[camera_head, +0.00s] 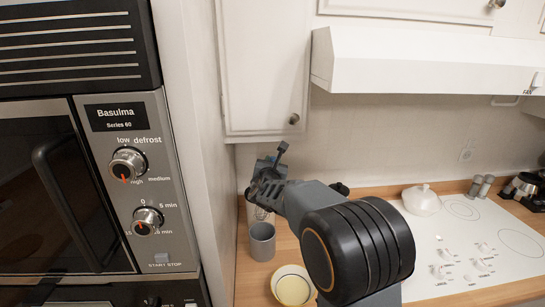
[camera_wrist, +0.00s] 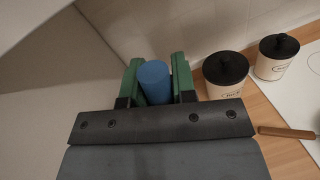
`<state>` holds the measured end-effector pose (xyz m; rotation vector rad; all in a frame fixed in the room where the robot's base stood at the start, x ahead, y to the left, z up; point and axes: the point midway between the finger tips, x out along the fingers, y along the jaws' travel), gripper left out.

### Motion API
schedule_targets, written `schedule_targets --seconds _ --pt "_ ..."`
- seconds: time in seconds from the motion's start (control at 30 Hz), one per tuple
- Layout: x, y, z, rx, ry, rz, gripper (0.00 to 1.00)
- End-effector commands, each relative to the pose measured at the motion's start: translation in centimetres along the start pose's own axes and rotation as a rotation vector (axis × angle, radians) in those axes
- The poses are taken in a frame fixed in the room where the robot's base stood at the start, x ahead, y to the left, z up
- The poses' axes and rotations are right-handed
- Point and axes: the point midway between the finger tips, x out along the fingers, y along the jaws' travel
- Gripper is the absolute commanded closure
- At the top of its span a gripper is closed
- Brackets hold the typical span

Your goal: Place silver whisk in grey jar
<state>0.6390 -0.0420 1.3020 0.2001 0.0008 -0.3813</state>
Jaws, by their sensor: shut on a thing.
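The grey jar (camera_head: 262,243) stands upright on the wooden counter, close to the side wall in the head view. My gripper (camera_head: 258,189) is above it. The wrist view shows the gripper's green fingers (camera_wrist: 155,82) shut on a blue cylinder (camera_wrist: 154,80), which looks like the handle of the whisk. Thin pale wires of the silver whisk (camera_head: 261,213) show below the gripper, just over the jar's mouth. I cannot tell whether their tips are inside the rim. The jar is not visible in the wrist view, and my arm hides part of the counter.
A yellow-and-white bowl (camera_head: 292,287) sits in front of the jar. Two black-lidded canisters (camera_wrist: 226,76) (camera_wrist: 275,58) stand right of my gripper. A brown handle (camera_wrist: 286,132) lies nearby. A cabinet (camera_head: 262,70) hangs above.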

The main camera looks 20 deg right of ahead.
Motion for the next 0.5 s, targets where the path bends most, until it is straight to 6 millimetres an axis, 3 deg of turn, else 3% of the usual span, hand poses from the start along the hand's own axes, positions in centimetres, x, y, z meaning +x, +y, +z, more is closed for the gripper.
schedule_targets --seconds 0.5 --pt "0.3 -1.5 -6.5 0.000 0.002 -0.004 0.98"
